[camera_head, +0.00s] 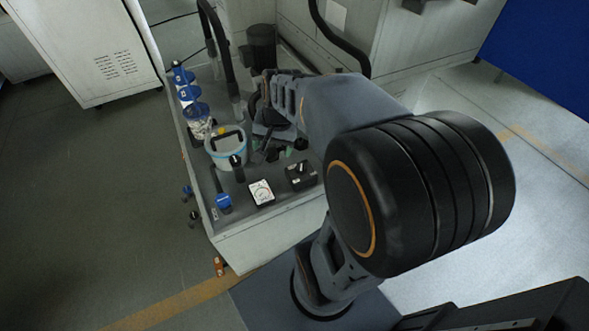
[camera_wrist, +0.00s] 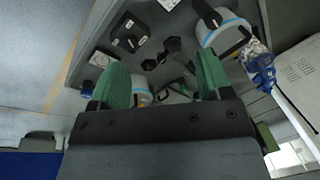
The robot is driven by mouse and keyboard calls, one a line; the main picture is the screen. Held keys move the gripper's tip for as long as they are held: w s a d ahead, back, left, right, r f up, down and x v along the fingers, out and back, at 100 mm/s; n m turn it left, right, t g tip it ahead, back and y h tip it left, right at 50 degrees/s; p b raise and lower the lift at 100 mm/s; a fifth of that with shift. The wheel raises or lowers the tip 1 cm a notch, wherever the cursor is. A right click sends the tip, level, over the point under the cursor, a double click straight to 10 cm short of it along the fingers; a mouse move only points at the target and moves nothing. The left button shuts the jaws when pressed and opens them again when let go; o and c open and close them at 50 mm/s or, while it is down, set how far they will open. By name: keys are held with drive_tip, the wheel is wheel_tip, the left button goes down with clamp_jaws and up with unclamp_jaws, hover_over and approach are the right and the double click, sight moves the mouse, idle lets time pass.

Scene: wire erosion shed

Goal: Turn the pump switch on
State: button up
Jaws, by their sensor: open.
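A black box with a knob on top (camera_head: 300,174), which looks like the pump switch, sits on the bench near its front right in the head view. It also shows in the wrist view (camera_wrist: 130,33), upper left, with a small light mark on its face. I cannot tell its on or off position. My gripper (camera_wrist: 162,80) is open, its two green fingers apart, with no object clearly held between them. In the wrist view the box is beyond the left finger and apart from it. In the head view my arm hides most of the gripper.
A white gauge (camera_head: 262,192) sits left of the box. A bucket with a black handle (camera_head: 227,152) and blue-and-white bottles (camera_head: 187,92) stand further left. Black hoses (camera_head: 217,45) rise at the back. A white cabinet (camera_head: 85,45) stands behind left. Floor left of the bench is largely clear.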

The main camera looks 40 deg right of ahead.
drive_tip(key=w+d+f+m+y+b, duration=0.15)
drive_tip(key=w+d+f+m, duration=0.25)
drive_tip(key=d+f+m, duration=0.6)
drive_tip(key=m+y, duration=0.1)
drive_tip(key=m, duration=0.4)
approach(302, 167)
drive_tip(key=shift+y, duration=0.25)
drive_tip(key=b+x, duration=0.1)
drive_tip(key=x, duration=0.6)
drive_tip(key=shift+d+f+b, duration=0.1)
drive_tip(key=shift+f+b, duration=0.15)
drive_tip(key=shift+b, duration=0.1)
drive_tip(key=shift+x, duration=0.9)
drive_tip(key=c, duration=0.9)
